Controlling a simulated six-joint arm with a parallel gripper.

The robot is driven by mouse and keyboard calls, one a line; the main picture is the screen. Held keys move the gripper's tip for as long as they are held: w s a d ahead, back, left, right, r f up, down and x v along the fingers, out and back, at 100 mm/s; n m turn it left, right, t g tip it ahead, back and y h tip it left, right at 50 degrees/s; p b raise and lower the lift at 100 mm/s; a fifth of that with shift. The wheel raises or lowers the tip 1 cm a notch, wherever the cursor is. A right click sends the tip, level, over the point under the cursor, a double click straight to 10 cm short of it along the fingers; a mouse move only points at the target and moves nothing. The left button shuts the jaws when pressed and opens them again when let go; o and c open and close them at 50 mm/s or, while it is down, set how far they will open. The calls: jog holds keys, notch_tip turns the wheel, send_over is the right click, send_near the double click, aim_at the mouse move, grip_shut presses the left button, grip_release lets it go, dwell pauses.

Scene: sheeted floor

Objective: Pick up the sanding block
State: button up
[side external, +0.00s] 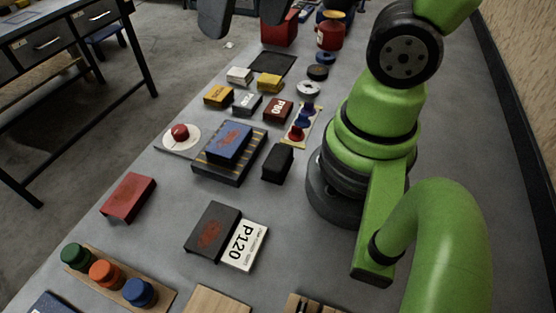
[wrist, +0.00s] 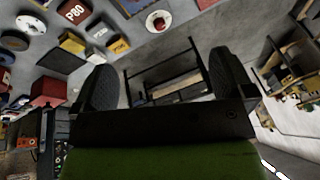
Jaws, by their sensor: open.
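Several blocks could be the sanding block; I cannot tell which one is meant. A dark grey block (side external: 212,229) with a reddish mark lies against a white P120 card (side external: 244,245). A blue block (side external: 229,142) with a similar mark sits on a dark striped tray (side external: 208,168). A red block (side external: 129,197) lies to the left, and a plain black block (side external: 277,162) lies right of the tray. My gripper (side external: 245,17) is open and empty at the top edge, high and apart from these blocks. Its two fingers also show wide apart in the wrist view (wrist: 164,80).
Small yellow, white and red P80 (side external: 278,109) blocks lie beyond the tray. A red knob (side external: 180,132) sits on a white disc. Coloured knobs stand on a wooden rack (side external: 120,283) near the front. A red box (side external: 280,30) and canister (side external: 330,34) stand at the back.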

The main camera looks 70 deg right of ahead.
notch_tip(320, 180, down, 10)
jog(key=w+n+g+h, duration=0.1)
jog(key=w+n+g, duration=0.1)
jog(key=g, duration=0.3)
jog(key=n+g, duration=0.1)
jog(key=g, duration=0.2)
send_over(277, 156)
jog(key=w, duration=0.2)
notch_tip(277, 156, down, 10)
jog(key=shift+d+f, duration=0.1)
jog(key=shift+d, duration=0.05)
jog(key=shift+x, duration=3)
jog(key=c, duration=1)
jog(key=shift+o, duration=0.2)
notch_tip(277, 156, up, 10)
jog(key=shift+r, duration=0.1)
